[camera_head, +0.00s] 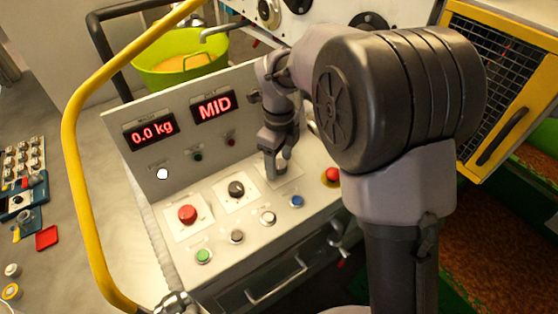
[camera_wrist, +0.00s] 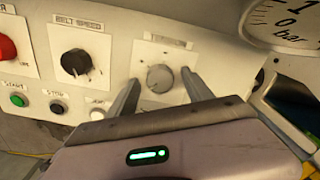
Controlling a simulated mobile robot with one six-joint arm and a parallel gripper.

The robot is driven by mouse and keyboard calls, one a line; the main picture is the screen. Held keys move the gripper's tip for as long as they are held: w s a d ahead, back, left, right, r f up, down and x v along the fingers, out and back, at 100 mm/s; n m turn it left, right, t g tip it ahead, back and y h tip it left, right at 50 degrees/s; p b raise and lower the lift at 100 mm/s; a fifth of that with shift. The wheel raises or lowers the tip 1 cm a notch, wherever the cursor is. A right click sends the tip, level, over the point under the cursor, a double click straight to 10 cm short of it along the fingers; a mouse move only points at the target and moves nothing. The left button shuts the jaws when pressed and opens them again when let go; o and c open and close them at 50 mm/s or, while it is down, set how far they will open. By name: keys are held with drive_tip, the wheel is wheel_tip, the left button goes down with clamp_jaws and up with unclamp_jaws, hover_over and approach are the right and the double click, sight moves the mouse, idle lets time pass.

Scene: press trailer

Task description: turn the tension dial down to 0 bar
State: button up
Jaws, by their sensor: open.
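The tension dial (camera_wrist: 160,78) is a round grey knob on a white plate marked TENSION in the wrist view. My gripper (camera_wrist: 162,82) is open, with one finger on each side of the dial and a visible gap to each. I cannot tell how deep the fingertips reach. In the head view my gripper (camera_head: 275,172) points down over the tension plate (camera_head: 291,176) and hides the dial. Part of a round pressure gauge (camera_wrist: 289,22) shows at the top right of the wrist view, with 1, 0 and bar readable. Its needle does not show clearly.
Green (camera_head: 203,256), black, white and blue (camera_head: 296,201) buttons line the front. A red emergency button (camera_head: 331,176) stands to the right. Displays read 0.0 kg (camera_head: 152,131) and MID (camera_head: 213,107).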

drive_tip(key=shift+c, duration=0.5)
clamp_jaws()
